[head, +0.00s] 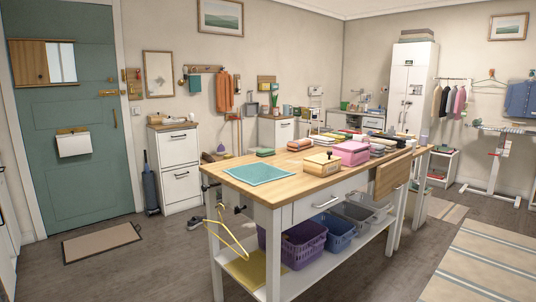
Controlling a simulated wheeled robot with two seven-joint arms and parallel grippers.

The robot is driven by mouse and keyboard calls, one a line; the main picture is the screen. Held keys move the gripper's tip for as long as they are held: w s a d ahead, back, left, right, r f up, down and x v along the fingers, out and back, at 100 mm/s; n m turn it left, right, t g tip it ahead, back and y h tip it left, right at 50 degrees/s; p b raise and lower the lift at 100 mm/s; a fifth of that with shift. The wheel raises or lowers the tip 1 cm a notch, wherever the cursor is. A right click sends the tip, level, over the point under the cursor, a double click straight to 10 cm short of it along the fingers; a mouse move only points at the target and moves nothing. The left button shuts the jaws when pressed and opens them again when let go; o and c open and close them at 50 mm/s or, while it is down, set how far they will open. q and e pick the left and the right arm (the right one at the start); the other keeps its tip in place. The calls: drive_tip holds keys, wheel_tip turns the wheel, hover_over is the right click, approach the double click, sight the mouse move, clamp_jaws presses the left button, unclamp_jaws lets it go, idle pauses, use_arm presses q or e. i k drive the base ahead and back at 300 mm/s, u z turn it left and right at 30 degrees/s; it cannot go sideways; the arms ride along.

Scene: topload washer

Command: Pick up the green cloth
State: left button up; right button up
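A flat teal-green square (258,173) with pale lines lies on the near left end of the wooden-topped table (310,187); I cannot tell whether it is cloth or a mat. A small folded green piece (265,152) lies at the table's back left edge and looks like cloth. A teal-green cloth (195,84) hangs from the wall rack at the back. Neither of my grippers shows in the head view.
A wooden box (322,163), a pink box (352,153) and several folded textiles fill the table's middle and far end. A yellow hanger (229,236) hangs at its near left side. Purple (304,246) and blue baskets (339,233) stand on the lower shelf. Floor (150,268) left of the table is mostly clear.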

sight(262, 152)
drive_tip(key=u, duration=0.95)
drive_tip(key=i, duration=6.2)
drive_tip(key=z, duration=2.65)
drive_tip(key=i, duration=3.15)
